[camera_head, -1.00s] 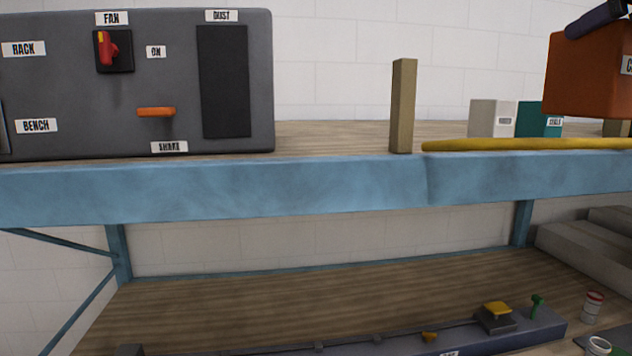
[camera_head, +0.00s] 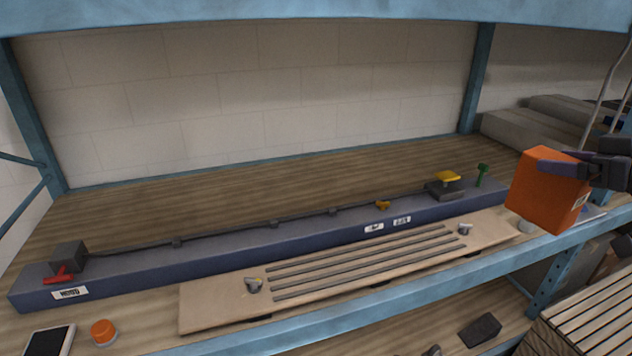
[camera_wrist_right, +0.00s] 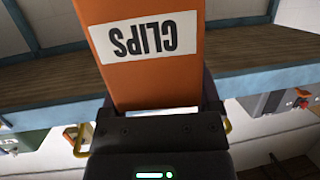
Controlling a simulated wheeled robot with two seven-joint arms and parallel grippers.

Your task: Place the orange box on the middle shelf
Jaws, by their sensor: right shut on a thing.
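The orange box (camera_head: 548,190) is at the right of the head view, in front of the right end of the shelf board with the long blue-grey bar. My right gripper (camera_head: 572,165) is shut on it and holds it from the right. In the right wrist view the box (camera_wrist_right: 150,75) fills the jaws, with an upside-down CLIPS label facing the camera. The middle shelf (camera_head: 250,185) seems to be this board, with a blue shelf beam above and another board below. Any gap between box and board is hard to judge. My left gripper is not in view.
The long bar (camera_head: 235,240) and a slotted wooden plate (camera_head: 215,305) take up the shelf's front. Bare board lies behind the bar. A green knob (camera_head: 482,172) stands left of the box. A blue upright (camera_head: 478,75) and grey blocks (camera_head: 550,125) are at the back right.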

